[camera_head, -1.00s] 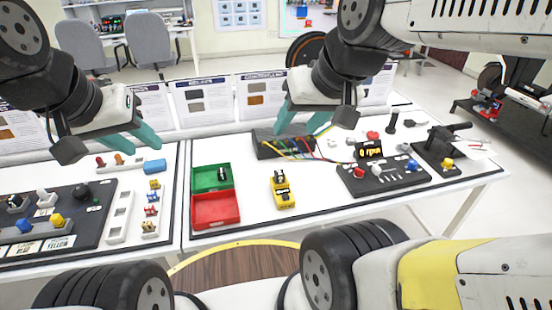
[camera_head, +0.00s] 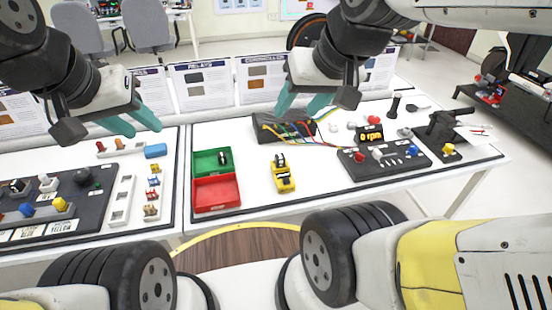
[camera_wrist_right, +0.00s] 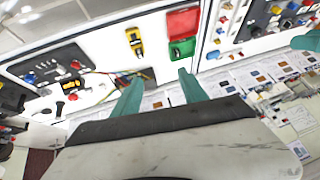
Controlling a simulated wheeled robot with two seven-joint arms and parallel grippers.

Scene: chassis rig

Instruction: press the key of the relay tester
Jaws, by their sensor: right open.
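I cannot tell for certain which device is the relay tester. A yellow handheld device (camera_head: 283,176) with a black top lies on the white table, right of a red bin; it also shows in the right wrist view (camera_wrist_right: 134,42). A dark panel (camera_head: 82,206) with blue and yellow knobs and a round black knob lies at the left. My left gripper (camera_head: 131,121) is open and empty above the left table's back part. My right gripper (camera_head: 301,101) is open and empty above a black box with coloured wires (camera_head: 264,131). In the right wrist view its fingers (camera_wrist_right: 160,92) stand apart.
The red bin (camera_head: 216,193) and a green bin (camera_head: 202,165) stand near the centre; the green one holds a small dark part. A black panel (camera_head: 392,177) with a "0 rpm" display lies at the right. Upright posters (camera_head: 203,88) line the back. White table around the yellow device is clear.

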